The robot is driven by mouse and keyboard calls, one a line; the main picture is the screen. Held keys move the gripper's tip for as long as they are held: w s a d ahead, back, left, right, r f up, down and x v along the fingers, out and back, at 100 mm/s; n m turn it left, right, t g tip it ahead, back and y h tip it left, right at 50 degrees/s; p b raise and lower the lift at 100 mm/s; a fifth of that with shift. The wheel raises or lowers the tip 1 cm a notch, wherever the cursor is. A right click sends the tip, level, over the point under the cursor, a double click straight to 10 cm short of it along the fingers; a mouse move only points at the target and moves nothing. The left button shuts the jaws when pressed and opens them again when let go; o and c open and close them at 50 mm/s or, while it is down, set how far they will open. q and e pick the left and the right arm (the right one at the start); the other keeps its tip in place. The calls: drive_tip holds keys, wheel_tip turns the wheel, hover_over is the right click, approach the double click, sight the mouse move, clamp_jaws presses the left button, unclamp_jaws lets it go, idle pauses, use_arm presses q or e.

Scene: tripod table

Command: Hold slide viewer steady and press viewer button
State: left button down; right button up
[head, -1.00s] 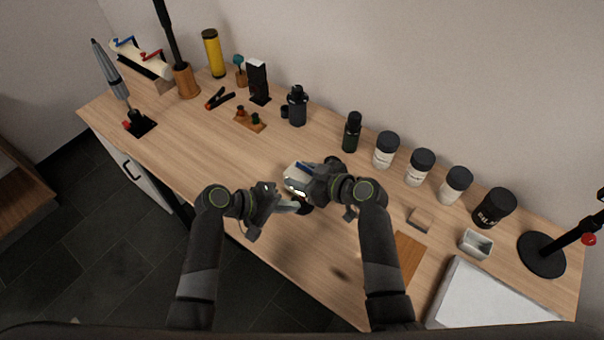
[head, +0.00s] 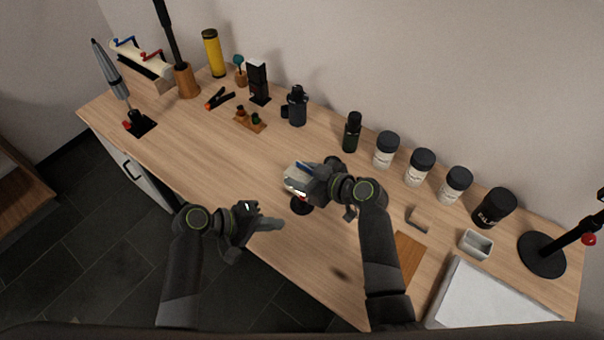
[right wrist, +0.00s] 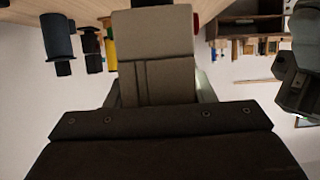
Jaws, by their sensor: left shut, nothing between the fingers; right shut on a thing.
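The slide viewer (head: 296,181) is a small pale box with a blue piece on top. It is above a round black base (head: 301,205) on the table, just right of the middle of the head view. My right gripper (head: 312,185) is shut on the viewer from its right side and hides part of it. In the right wrist view the viewer (right wrist: 158,60) fills the upper middle, with a bit of red at its right edge. My left gripper (head: 276,224) is shut and empty, apart from the viewer, to its lower left near the table's front edge. I cannot make out the button clearly.
Behind the viewer stand a black bottle (head: 352,131) and several lidded jars, one being a white jar (head: 386,150). A small metal tray (head: 476,244) and a white panel (head: 487,297) lie at right. The table (head: 215,150) is clear left of the viewer.

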drive_tip(key=o, duration=1.2)
drive_tip(key=shift+c, duration=0.2)
drive_tip(key=shift+d, duration=0.1)
